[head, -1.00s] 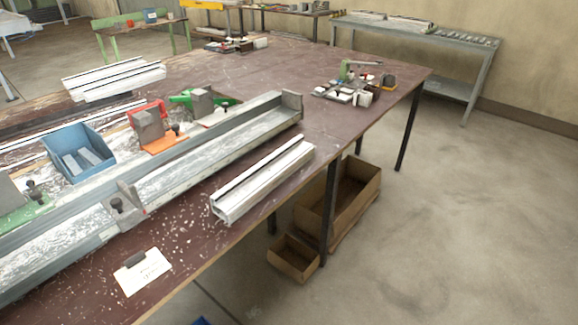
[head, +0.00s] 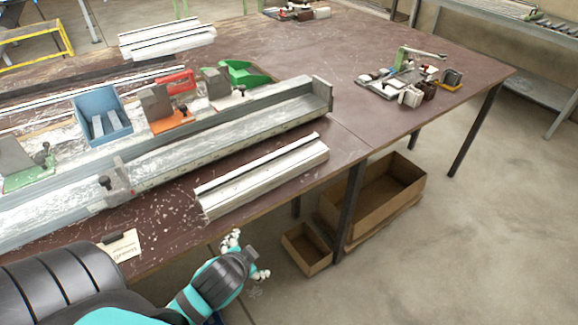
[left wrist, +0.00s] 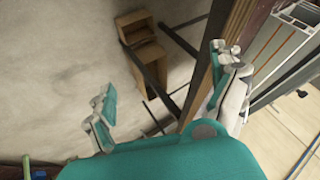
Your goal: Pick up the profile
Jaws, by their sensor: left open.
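The profile (head: 265,175) is a pale, grooved bar lying near the front edge of the brown table, slanting up to the right in the head view. In the left wrist view, a pale hollow profile end (left wrist: 280,45) shows at the upper right, past the right finger. My left gripper (head: 248,258) is open and empty, in front of the table edge and below the profile's near end, apart from it. The left wrist view shows its two spread fingers (left wrist: 162,72) with the table edge beside the right one. My right gripper is not in view.
A long grey metal channel (head: 235,135) lies behind the profile, with a blue bin (head: 118,132) and orange (head: 172,122) and green (head: 240,73) clamps beyond. A card (head: 124,244) lies partly behind my arm. Cardboard boxes (head: 400,205) stand below the table.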

